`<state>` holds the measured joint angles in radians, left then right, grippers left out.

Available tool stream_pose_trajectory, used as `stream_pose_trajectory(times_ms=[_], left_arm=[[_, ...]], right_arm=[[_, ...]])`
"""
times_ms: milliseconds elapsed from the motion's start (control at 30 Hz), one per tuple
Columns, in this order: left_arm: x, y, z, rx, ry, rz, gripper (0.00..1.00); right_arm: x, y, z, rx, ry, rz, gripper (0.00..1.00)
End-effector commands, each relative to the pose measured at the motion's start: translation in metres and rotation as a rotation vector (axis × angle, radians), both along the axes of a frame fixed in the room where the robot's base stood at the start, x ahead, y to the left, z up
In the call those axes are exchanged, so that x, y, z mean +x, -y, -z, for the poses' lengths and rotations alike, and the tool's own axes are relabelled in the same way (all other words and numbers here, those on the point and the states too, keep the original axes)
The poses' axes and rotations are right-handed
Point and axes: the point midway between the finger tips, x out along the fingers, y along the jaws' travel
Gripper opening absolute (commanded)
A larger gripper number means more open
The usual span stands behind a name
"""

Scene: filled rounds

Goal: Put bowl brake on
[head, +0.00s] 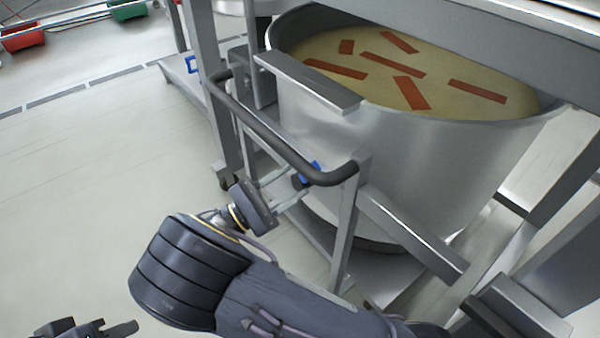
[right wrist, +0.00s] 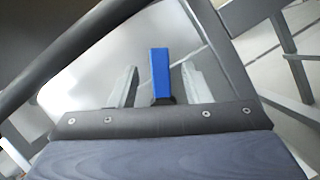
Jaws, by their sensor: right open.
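The large steel bowl (head: 400,150) stands in a grey wheeled frame and holds pale dough with several red-brown strips. A small blue lever (head: 311,171), which looks like the brake handle, sits by the frame below the dark push handle. In the right wrist view the blue lever (right wrist: 160,75) stands between the two pale fingers, with a gap on each side. My left gripper (head: 90,329) is partly in view at the bottom left, away from the bowl.
The dark curved push handle (head: 275,140) runs just above my right gripper. Grey frame bars (head: 410,235) cross the bowl's front. Another blue part (head: 191,64) is on the frame's far left. Red (head: 22,38) and green (head: 128,9) bins stand far back. The left floor is clear.

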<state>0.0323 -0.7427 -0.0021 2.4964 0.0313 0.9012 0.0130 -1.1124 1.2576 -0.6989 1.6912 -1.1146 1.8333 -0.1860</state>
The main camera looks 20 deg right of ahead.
Motion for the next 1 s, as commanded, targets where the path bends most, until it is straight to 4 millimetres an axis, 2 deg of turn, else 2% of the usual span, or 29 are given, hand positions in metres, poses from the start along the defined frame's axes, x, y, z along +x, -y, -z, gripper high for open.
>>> stream_pose_trajectory(times_ms=[233, 367, 433, 567, 800, 1000], left_arm=[[0.0, 0.0, 0.0, 0.0, 0.0, 0.0, 0.36], [0.0, 0.0, -0.002, 0.0, 0.0, 0.0, 0.36], [0.0, 0.0, -0.005, 0.0, 0.0, 0.0, 0.36], [0.0, 0.0, -0.014, 0.0, 0.0, 0.0, 0.36], [0.0, 0.0, -0.029, 0.0, 0.0, 0.0, 0.36], [0.0, 0.0, -0.036, 0.0, 0.0, 0.0, 0.36]], right_arm=[[0.0, -0.001, 0.001, 0.0, 0.0, 0.0, 0.44], [0.0, -0.003, -0.001, 0.009, 0.031, -0.024, 0.27], [0.0, -0.006, -0.004, 0.033, 0.102, -0.078, 0.17], [0.0, -0.019, -0.012, 0.129, 0.355, -0.26, 0.0], [-0.002, -0.049, -0.021, 0.442, 0.928, -0.611, 0.0], [-0.005, -0.065, -0.022, 0.658, 1.236, -0.745, 0.0]])
